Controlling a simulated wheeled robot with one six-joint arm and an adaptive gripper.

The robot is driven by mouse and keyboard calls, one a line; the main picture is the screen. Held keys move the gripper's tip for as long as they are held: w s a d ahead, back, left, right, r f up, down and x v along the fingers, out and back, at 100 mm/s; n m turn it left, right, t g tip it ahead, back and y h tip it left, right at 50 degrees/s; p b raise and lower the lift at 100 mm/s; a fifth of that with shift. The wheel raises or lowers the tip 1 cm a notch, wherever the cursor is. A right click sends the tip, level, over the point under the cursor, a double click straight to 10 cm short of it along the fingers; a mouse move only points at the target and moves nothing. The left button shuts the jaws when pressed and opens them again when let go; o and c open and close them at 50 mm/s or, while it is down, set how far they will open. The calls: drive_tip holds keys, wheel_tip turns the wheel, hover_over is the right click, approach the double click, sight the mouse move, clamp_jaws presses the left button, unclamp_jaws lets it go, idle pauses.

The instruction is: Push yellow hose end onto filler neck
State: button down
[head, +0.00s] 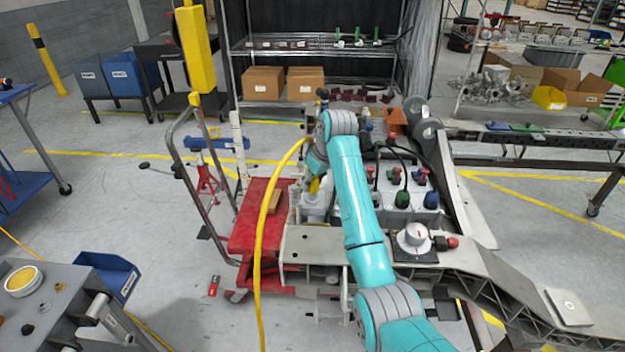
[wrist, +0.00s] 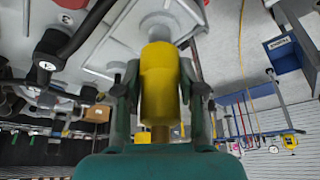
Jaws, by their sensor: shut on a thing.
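My gripper (wrist: 158,82) is shut on the yellow hose end (wrist: 160,98), with one finger on each side of it in the wrist view. The tip of the hose end points at the pale filler neck (wrist: 158,22) and lines up with it. The tip meets the neck in the picture; I cannot tell how far it is pushed on. In the head view the yellow hose (head: 263,225) rises from the floor and arcs over to my gripper. A small yellow part (head: 314,186) shows there, above a white tank (head: 314,208).
A red cart (head: 262,215) stands left of the chassis. The chassis rail (head: 470,258) runs to the lower right, with a round white fitting (head: 412,236) on it. Black cables and coloured caps (head: 402,198) crowd the area right of my arm. Open floor lies at left.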

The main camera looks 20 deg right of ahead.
drive_tip(key=shift+f, duration=0.9)
drive_tip(key=shift+f, duration=0.5)
drive_tip(key=c, duration=0.6)
unclamp_jaws()
drive_tip(key=shift+r, duration=3)
